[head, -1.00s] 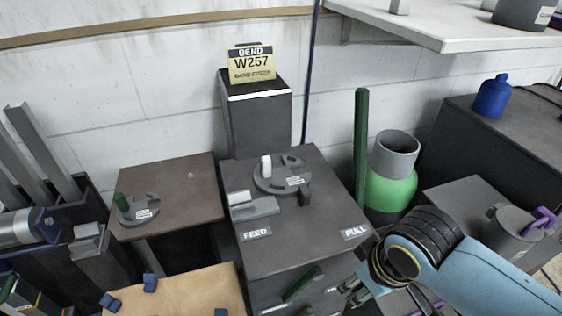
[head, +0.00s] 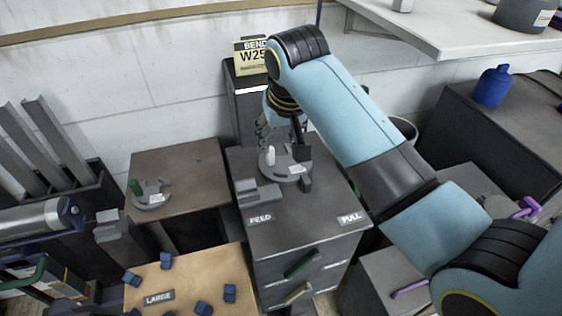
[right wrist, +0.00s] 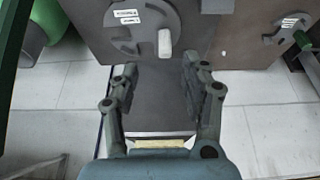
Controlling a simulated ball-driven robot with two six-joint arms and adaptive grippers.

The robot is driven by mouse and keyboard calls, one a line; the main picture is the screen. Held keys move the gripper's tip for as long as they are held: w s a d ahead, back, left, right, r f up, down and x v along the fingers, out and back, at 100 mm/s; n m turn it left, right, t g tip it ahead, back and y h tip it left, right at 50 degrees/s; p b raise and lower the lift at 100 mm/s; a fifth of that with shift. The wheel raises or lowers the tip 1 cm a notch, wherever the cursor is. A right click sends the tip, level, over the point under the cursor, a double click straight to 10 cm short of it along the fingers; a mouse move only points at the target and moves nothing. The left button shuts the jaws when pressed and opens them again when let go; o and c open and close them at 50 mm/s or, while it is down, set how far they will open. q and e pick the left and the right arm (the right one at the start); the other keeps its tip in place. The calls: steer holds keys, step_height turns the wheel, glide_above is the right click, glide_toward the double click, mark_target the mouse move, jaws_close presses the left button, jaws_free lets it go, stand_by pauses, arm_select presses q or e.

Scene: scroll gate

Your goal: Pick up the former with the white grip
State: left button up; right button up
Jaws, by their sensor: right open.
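The former with the white grip (head: 294,172) is a grey disc-like piece on top of the dark central cabinet, with its short white grip (head: 270,155) upright. In the right wrist view the former (right wrist: 125,35) and its white grip (right wrist: 164,42) show at the top, beyond my fingertips. My right gripper (head: 270,138) is at the far side of the former, partly hidden by my arm. In the right wrist view the gripper (right wrist: 160,78) is open and empty, its fingers apart and not touching the grip. My left gripper is not in view.
Another former (head: 152,200) with a green grip (head: 136,187) lies on the brown table (head: 185,165) at left. A dark block (head: 305,184) and grey blocks (head: 258,193) flank the white-grip former. A dark pedestal with a BEND sign (head: 250,58) stands behind my gripper.

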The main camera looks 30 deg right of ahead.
mark_target(271, 154)
steer(key=x, duration=0.9)
steer(key=shift+w+a+f, duration=0.25)
steer(key=shift+w+a, duration=0.05)
jaws_close()
steer(key=shift+r, duration=0.1)
